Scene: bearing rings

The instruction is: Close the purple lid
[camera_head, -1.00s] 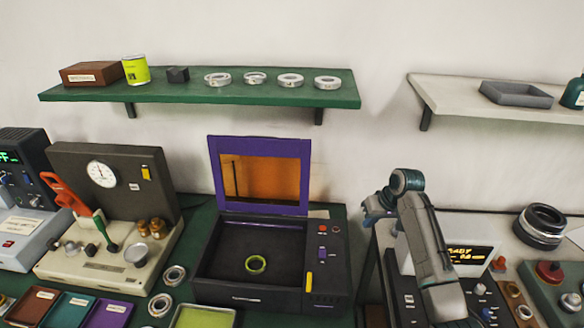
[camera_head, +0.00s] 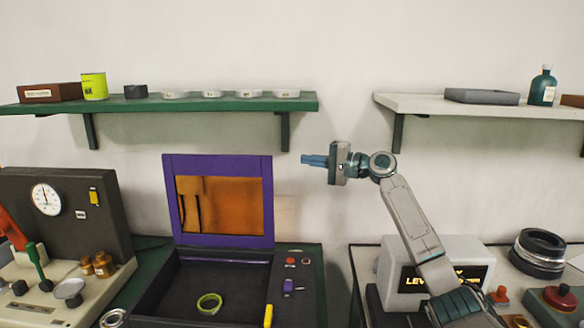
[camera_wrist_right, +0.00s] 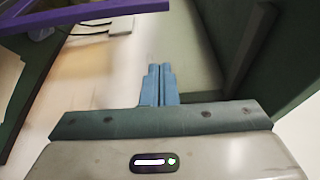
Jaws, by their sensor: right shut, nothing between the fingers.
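The purple lid (camera_head: 168,205) stands open and upright at the back of a black machine (camera_head: 262,268). It has a purple frame around an orange window. A yellow-green ring (camera_head: 209,304) lies inside the machine's open tray. My right gripper (camera_head: 304,160) is raised to the right of the lid's top edge, pointing left, apart from it. Its blue fingers are together and empty, as the right wrist view (camera_wrist_right: 158,82) also shows. A purple edge of the lid (camera_wrist_right: 70,25) shows at that view's upper left. My left gripper is out of view.
A green shelf (camera_head: 220,104) with small rings, a green-yellow can (camera_head: 95,86) and a brown box (camera_head: 50,92) hangs above the lid. A white shelf (camera_head: 420,105) hangs at right. A dark gauge station (camera_head: 80,195) stands left of the machine.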

